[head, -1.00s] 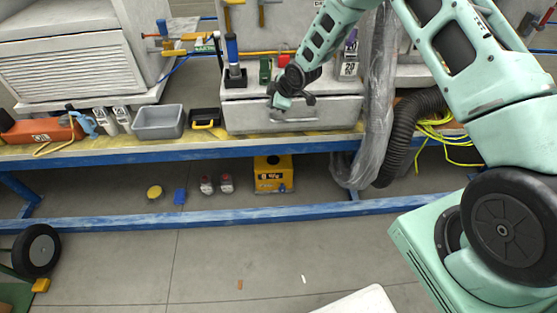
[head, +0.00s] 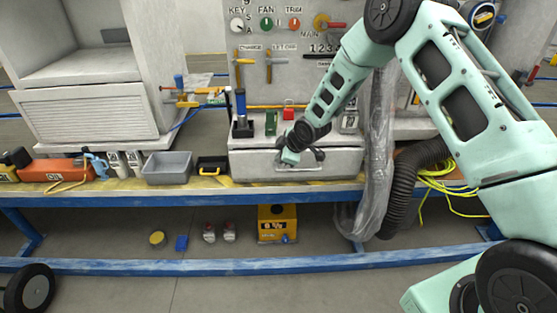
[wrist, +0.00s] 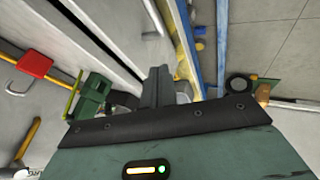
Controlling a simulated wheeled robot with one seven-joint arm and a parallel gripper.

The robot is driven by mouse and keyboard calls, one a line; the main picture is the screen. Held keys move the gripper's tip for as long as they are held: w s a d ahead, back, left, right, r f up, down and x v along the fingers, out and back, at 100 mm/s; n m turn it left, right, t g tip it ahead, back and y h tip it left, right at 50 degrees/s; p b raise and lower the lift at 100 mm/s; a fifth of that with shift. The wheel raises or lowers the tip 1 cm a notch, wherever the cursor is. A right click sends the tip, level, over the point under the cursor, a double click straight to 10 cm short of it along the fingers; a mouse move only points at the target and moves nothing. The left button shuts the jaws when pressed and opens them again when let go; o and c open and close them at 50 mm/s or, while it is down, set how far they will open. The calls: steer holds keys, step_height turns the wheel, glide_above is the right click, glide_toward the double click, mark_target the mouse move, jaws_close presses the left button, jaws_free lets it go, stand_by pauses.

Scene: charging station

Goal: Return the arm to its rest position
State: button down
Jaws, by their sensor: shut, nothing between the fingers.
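My arm reaches in from the right in the head view and bends down over the workbench. My gripper (head: 290,157) is in front of the light grey drawer unit (head: 245,167), near its upper edge; I cannot tell whether it touches. In the wrist view my gripper's fingers (wrist: 158,86) are together with nothing between them. A dark green block (wrist: 90,97) and a red padlock-like item (wrist: 35,64) show to the left of the fingers there.
The blue-framed workbench (head: 130,198) runs across the view. A grey bin (head: 167,169) and an orange case (head: 55,170) stand on its left. A clear plastic sheet (head: 378,150) and black hose (head: 405,190) hang right of my gripper.

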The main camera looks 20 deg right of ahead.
steer(key=v, duration=0.7)
steer(key=s+a+r+m+g+p, duration=0.2)
steer(key=s+a+r, duration=0.4)
steer(key=s+r, duration=0.25)
steer(key=s+a+r+m+g+p, duration=0.1)
steer(key=s+a+r+p, duration=0.2)
steer(key=s+a+r, duration=0.5)
steer(key=s+d+r+m+g+h+p, duration=0.1)
steer(key=s+r+g, duration=0.1)
steer(key=s, duration=1)
steer(key=s+d+r+m+g+h+p, duration=0.1)
steer(key=s+r, duration=0.3)
steer(key=s, duration=0.8)
steer(key=shift+s+d+r+m+g+p, duration=0.25)
steer(key=shift+s+r+m+g+p, duration=0.15)
steer(key=shift+m+p, duration=0.1)
